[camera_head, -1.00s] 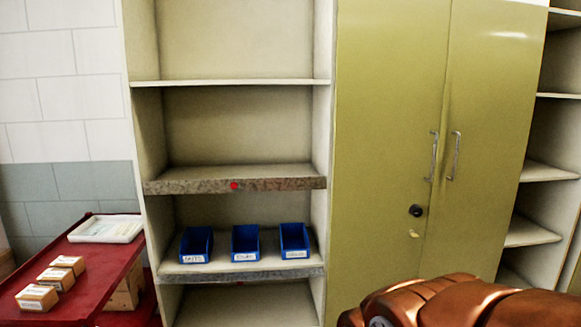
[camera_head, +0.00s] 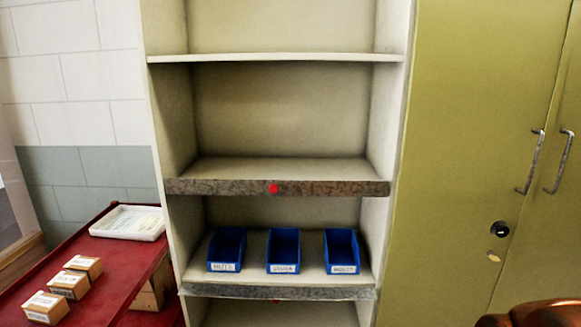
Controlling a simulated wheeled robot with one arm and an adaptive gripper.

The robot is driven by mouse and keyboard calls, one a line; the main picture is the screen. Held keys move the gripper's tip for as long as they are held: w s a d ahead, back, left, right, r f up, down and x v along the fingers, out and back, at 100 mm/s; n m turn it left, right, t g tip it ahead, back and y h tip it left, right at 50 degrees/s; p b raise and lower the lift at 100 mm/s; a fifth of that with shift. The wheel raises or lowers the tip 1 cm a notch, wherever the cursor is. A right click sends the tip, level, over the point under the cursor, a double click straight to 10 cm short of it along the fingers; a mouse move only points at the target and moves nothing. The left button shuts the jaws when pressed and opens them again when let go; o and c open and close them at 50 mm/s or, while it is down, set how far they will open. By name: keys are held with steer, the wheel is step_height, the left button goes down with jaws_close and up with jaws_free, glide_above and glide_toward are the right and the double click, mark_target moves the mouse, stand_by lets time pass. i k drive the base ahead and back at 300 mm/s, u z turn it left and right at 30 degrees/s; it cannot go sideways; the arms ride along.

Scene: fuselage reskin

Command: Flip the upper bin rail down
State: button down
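The upper bin rail (camera_head: 330,188) is a grey, mottled metal strip along the front edge of an empty shelf. A red dot (camera_head: 273,188) marks its middle. A lower rail (camera_head: 330,292) of the same look runs along the front of the shelf below, with a bit of red at its lower edge. My gripper is out of view. Only a copper-coloured part of my arm (camera_head: 540,314) shows at the bottom right, well apart from the rail.
Three labelled blue bins (camera_head: 284,251) stand on the lower shelf. A red cart (camera_head: 110,270) at the left holds small boxes (camera_head: 68,284) and a white tray (camera_head: 128,222). A closed olive cabinet (camera_head: 455,150) stands right of the shelving.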

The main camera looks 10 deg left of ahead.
mark_target(318, 188)
steer(key=u, duration=0.6)
steer(key=i, duration=0.8)
steer(key=u, duration=0.9)
